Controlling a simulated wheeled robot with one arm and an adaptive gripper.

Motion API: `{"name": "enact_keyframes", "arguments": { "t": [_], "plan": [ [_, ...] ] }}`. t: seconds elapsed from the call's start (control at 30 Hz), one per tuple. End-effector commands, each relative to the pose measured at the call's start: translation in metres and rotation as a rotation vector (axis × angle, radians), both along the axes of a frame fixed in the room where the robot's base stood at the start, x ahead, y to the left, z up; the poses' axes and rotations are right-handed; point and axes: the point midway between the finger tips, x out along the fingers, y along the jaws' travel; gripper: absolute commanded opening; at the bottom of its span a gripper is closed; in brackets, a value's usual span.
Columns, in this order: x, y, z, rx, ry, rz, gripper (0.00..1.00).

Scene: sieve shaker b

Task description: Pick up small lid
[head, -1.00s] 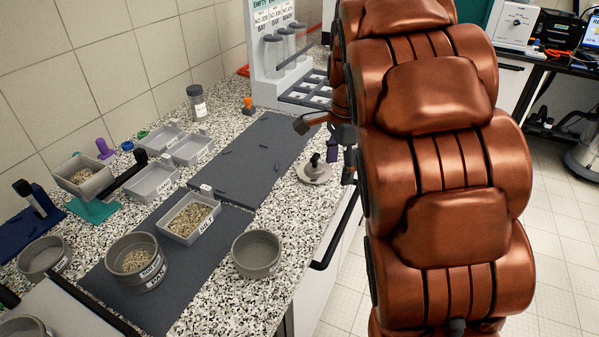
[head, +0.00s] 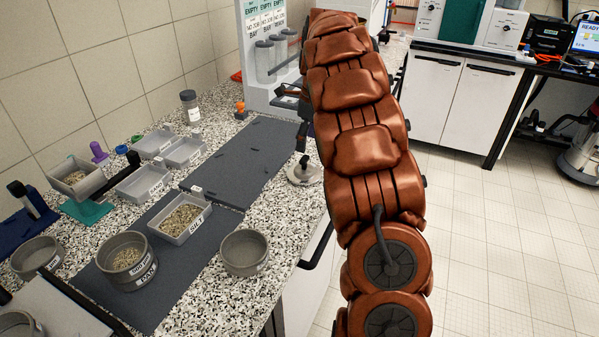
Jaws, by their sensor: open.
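The small lid is a round pale grey disc (head: 304,175) with a dark knob on top. It lies on the speckled counter, right of the dark mat and near the counter's front edge, partly covered by my arm. My gripper (head: 291,118) is open above and behind the lid in the head view. One dark finger reaches left, and another dark part hangs just above the knob. Much of the gripper is hidden behind my copper arm. I cannot tell whether it touches the knob; nothing shows between the fingers.
A round grey sieve pan (head: 245,253) stands in front of the lid. A labelled tray of grains (head: 205,221) and a filled sieve stack (head: 128,279) stand on the near mat. The far mat (head: 222,178) is mostly clear. A white rack with jars (head: 257,92) stands behind.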

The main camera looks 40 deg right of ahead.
Motion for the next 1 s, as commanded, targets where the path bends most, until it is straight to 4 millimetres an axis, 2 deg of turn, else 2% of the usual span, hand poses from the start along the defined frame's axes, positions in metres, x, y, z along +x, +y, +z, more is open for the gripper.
{"name": "enact_keyframes", "arguments": {
  "t": [0.23, 0.47, 0.8, 1.0],
  "plan": [
    [0.0, 0.002, -0.02, 0.002, 0.006, 0.002, 0.71],
    [0.002, 0.002, -0.031, 0.0, 0.001, 0.001, 0.71],
    [0.005, 0.005, -0.071, 0.001, 0.003, 0.002, 0.71],
    [0.006, 0.005, -0.075, -0.002, 0.0, 0.004, 0.71]
  ]
}}
